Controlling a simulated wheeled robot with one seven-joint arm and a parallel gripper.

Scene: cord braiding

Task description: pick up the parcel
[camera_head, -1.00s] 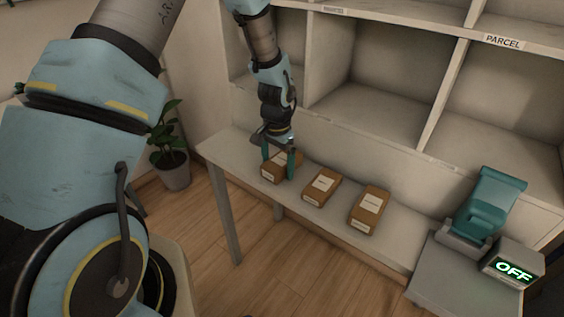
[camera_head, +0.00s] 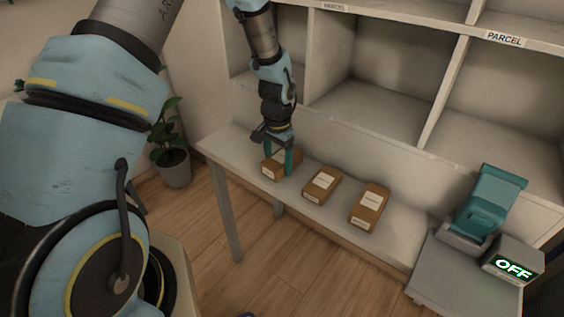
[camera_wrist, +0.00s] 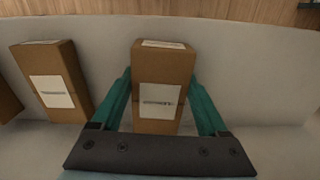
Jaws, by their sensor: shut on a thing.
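My gripper (camera_head: 278,160) has its two teal fingers on either side of the leftmost brown parcel (camera_head: 270,169) in the head view. In the wrist view the fingers (camera_wrist: 163,98) press against both sides of this parcel (camera_wrist: 160,66), which has a white label facing the camera. The gripper is shut on it. The parcel appears to rest on the narrow white table (camera_head: 222,153); any small gap beneath it cannot be made out. Two more labelled brown parcels lie to its right, a middle one (camera_head: 322,185) and a right one (camera_head: 368,207).
White shelving (camera_head: 365,108) with open compartments stands behind the table, one marked PARCEL (camera_head: 505,39). A teal device (camera_head: 486,203) and a display reading OFF (camera_head: 513,268) stand at the right. A potted plant (camera_head: 172,160) is on the floor at left.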

